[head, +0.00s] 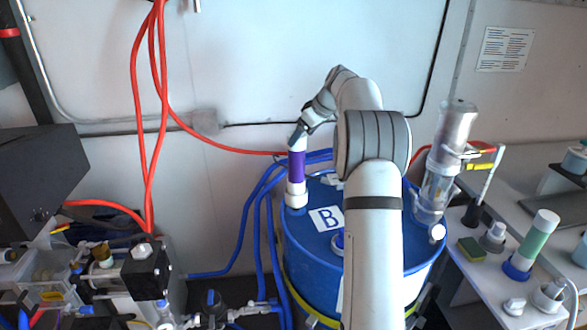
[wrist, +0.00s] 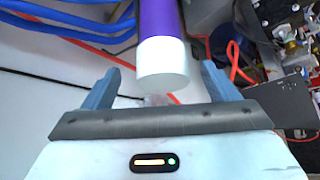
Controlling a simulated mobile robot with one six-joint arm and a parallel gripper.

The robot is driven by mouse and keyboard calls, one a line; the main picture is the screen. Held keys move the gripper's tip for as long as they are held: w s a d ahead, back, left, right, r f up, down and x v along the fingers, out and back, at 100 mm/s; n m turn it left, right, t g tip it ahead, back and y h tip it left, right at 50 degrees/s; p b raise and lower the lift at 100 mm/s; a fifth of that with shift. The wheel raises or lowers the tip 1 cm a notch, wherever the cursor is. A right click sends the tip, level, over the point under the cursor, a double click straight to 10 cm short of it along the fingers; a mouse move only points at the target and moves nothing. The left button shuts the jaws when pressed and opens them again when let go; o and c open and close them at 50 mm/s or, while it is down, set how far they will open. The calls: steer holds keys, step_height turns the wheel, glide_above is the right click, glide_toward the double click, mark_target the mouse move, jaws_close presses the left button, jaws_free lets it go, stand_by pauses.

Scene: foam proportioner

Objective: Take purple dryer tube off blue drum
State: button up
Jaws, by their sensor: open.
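The purple dryer tube (head: 297,168) stands upright on the far left part of the blue drum (head: 305,250), which is marked B. The tube has a purple band, with white at its lower part. My gripper (head: 297,138) is at the tube's upper end in the head view. In the wrist view the purple tube (wrist: 160,20) with its white end cap (wrist: 162,65) lies between the two blue-grey fingers of my gripper (wrist: 160,88). The fingers are apart, with a gap on each side of the cap. My arm hides part of the drum.
A clear cylinder (head: 440,170) stands at the drum's right side. Blue hoses (head: 262,215) run along the drum's left. Red hoses (head: 150,120) hang at the left. A bench with a green-banded tube (head: 533,240) is at the right.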

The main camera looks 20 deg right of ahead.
steer(key=p+x, duration=0.2)
steer(key=x, duration=0.3)
steer(key=shift+a, duration=0.1)
steer(key=shift+c, duration=0.5)
steer(key=shift+r, duration=0.15)
steer(key=c, duration=1.6)
